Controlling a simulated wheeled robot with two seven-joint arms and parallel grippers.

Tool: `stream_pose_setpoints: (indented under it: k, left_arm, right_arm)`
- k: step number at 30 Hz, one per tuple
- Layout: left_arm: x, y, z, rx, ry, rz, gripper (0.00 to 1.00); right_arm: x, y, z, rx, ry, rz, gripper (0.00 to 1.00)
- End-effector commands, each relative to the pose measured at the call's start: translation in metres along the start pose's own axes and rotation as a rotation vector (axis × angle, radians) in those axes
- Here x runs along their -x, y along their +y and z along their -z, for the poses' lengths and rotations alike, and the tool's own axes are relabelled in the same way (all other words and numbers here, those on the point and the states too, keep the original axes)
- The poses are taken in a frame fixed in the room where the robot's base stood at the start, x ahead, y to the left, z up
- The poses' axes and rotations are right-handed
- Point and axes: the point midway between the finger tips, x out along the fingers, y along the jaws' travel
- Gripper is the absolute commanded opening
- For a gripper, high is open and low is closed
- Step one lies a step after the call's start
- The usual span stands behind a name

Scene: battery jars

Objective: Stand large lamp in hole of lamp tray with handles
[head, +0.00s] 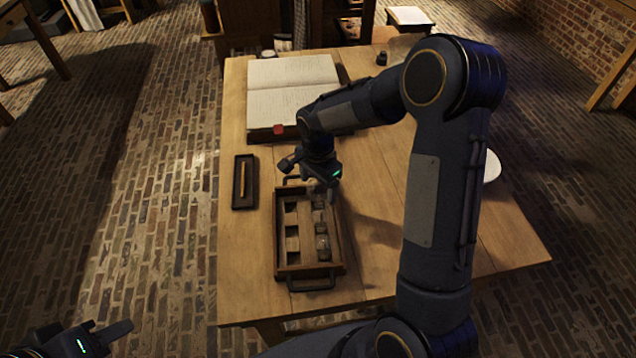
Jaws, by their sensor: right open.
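The lamp tray with handles (338,262) is a wooden tray on the table, with a dark handle at its near end and one at its far end. Its left column shows square dark holes that look empty. Several small glass pieces (322,241) stand upright in its right column; I cannot tell which, if any, is the large lamp. My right gripper (312,178) is open above the tray's far end, and no held object shows in it. It hides part of that end. My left gripper (100,338) is off the table at the bottom left, partly cut off; its jaw opening is unclear.
The wooden table (245,290) is clear around the tray's near end. A narrow dark tray (236,195) with a stick-like item lies to the left. An open book (285,90) lies behind. A white round item (491,166) is partly hidden by my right arm.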

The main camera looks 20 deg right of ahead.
Motion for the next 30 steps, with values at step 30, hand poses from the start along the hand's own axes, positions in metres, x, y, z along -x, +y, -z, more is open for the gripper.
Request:
stream_pose_setpoints:
  k: [30]
  left_arm:
    - [-0.001,0.000,0.000,0.000,0.000,0.000,0.36]
  right_arm:
    - [0.103,0.025,-0.002,0.095,-0.029,0.060,0.79]
